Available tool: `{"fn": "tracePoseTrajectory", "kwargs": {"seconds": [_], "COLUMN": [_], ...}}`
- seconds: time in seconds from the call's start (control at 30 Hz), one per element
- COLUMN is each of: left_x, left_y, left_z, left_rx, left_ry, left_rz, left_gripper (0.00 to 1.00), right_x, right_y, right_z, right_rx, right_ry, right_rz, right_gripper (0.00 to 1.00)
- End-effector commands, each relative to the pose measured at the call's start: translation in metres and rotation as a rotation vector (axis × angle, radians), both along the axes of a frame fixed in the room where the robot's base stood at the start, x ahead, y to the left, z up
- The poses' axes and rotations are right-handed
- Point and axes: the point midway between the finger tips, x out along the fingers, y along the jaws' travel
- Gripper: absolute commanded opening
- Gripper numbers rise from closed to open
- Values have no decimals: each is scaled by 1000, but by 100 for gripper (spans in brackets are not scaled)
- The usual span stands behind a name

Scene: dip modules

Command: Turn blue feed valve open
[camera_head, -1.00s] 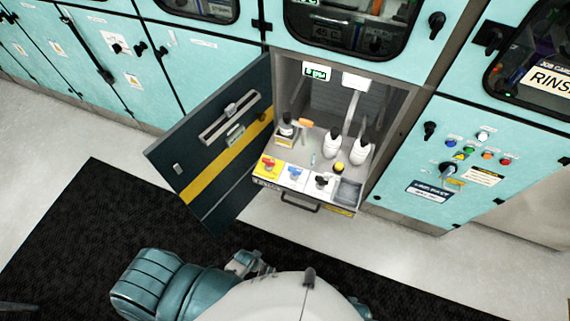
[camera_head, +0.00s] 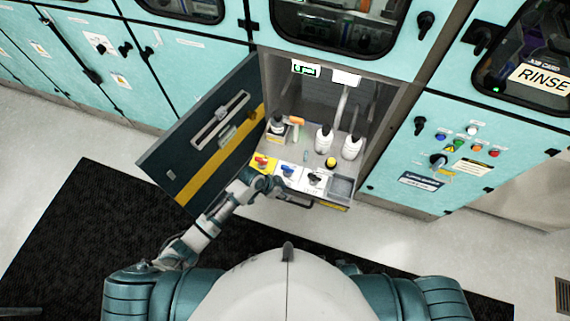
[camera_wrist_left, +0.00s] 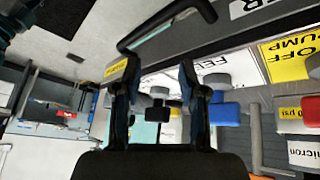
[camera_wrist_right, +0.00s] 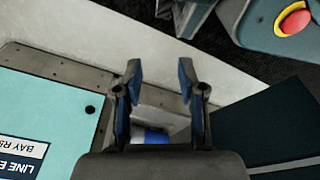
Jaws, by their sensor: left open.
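The blue feed valve handle (camera_head: 288,171) sits on the white middle panel at the front of the pulled-out drawer, between the red valve (camera_head: 262,161) on yellow and a black valve (camera_head: 315,178). In the left wrist view the blue handle (camera_wrist_left: 222,112) is just right of my right finger, apart from it. My left gripper (camera_head: 268,186) is open and empty at the drawer's front, close to the blue valve. Between its fingers (camera_wrist_left: 160,68) I see the white panel and, farther off, the black valve. My right gripper (camera_wrist_right: 160,68) is open and empty, outside the head view.
A dark drawer handle (camera_wrist_left: 165,25) lies near my left fingertips. The dark cabinet door (camera_head: 205,135) stands open left of the drawer. White bottles (camera_head: 323,138) and a yellow-capped bottle (camera_head: 331,162) stand behind the valves. A grey tray (camera_head: 341,187) is at the drawer's right.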

Motion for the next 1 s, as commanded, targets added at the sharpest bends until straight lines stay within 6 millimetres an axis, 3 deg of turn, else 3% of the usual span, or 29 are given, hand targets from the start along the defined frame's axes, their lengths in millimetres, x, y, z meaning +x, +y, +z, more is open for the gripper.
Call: {"fn": "tracePoseTrajectory", "kwargs": {"seconds": [0.27, 0.5, 0.6, 0.77, 1.0], "left_x": [49, 94, 102, 107, 103], "left_y": [-10, 28, 41, 48, 36], "left_z": [77, 163, 184, 193, 159], "left_rx": [42, 127, 141, 144, 143], "left_ry": [-79, -100, -98, -96, -94], "left_rz": [-379, -695, -750, -780, -781], "left_gripper": [42, 42, 42, 42, 42], "right_x": [-47, -107, -121, -129, -127], "right_y": [-8, -20, -23, -24, -23], "right_z": [-35, -61, -65, -69, -95], "right_rx": [-4, -10, -12, -11, -10], "right_ry": [32, 59, 65, 68, 69], "right_rz": [7, 15, 16, 19, 18], "right_gripper": [40, 40, 40, 40, 40]}}
